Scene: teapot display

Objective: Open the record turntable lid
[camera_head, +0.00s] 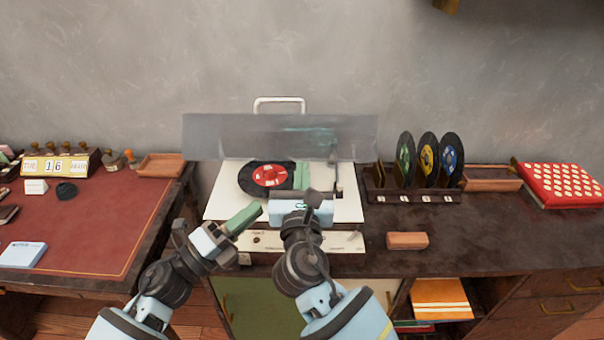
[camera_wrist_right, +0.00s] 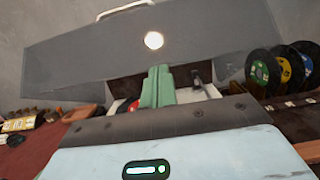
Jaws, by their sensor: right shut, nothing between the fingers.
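The record turntable (camera_head: 215,206) is a white box on the dark desk. A black record with a red label (camera_head: 269,176) lies on it. Its translucent grey lid (camera_head: 230,137) stands raised at the back; it also spans the right wrist view (camera_wrist_right: 90,58). My right gripper (camera_head: 302,174) is over the turntable, in front of the lid. Its green fingers (camera_wrist_right: 157,85) are together and empty; whether they touch the lid is unclear. My left gripper (camera_head: 250,214) is at the turntable's front left edge, its finger gap not clear. My right gripper hides part of the deck.
Several records stand in a rack (camera_head: 415,197) right of the turntable. A brown block (camera_head: 407,240) lies at the desk's front. A red box (camera_head: 562,184) is far right. A red-topped desk (camera_head: 95,225) with a calendar and stamps is left. Bare desk lies right of the block.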

